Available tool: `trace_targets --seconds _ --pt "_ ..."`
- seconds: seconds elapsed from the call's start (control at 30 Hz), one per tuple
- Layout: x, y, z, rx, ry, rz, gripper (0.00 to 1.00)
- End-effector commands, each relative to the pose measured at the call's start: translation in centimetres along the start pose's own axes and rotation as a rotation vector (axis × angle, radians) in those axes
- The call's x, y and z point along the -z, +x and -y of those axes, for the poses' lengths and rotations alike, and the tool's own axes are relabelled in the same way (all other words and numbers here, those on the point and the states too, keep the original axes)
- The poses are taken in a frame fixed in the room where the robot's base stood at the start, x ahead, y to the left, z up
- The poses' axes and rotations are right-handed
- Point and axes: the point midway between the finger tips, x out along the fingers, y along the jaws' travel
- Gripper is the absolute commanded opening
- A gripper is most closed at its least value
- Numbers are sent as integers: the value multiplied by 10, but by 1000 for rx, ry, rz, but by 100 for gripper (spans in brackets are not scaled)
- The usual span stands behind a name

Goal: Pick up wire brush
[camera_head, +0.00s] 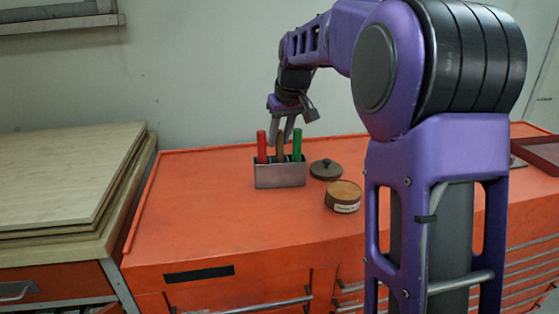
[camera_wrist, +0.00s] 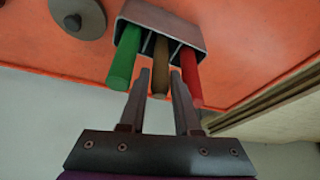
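A metal holder (camera_head: 280,175) stands on the orange cabinet top with three handles upright in it. A red handle (camera_head: 262,146) is at the left, a brown wooden handle (camera_head: 280,147) in the middle and a green handle (camera_head: 297,145) at the right. Which handle is the wire brush is hidden, since their lower ends are inside the holder. My gripper (camera_head: 284,135) is over the holder. In the wrist view my gripper (camera_wrist: 161,75) is open, with the brown handle (camera_wrist: 160,80) between or just beyond the fingertips; the fingers do not appear to touch it.
A round dark lid (camera_head: 325,169) and a round labelled tin (camera_head: 343,196) stand right of the holder on the orange cabinet top (camera_head: 200,210). The cabinet top left of the holder is clear. Stacked wooden boards (camera_head: 65,180) lie at the far left. A wall is behind.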

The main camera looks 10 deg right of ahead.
Motion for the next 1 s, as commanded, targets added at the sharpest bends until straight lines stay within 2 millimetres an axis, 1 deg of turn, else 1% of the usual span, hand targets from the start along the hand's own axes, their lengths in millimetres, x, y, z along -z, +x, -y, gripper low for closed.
trace_targets --seconds 0.03,0.23,0.37,0.4,0.83,0.93,1.0 --pt "0 4 0 0 0 0 31" --pt "0 4 0 0 0 -1 31" --pt "0 4 0 0 0 -1 8" --pt "0 3 0 0 0 -1 1" --pt "1 1 0 -1 0 -2 0" --pt "6 -9 0 -1 0 -5 0" --pt "11 -20 0 -1 0 -5 0"
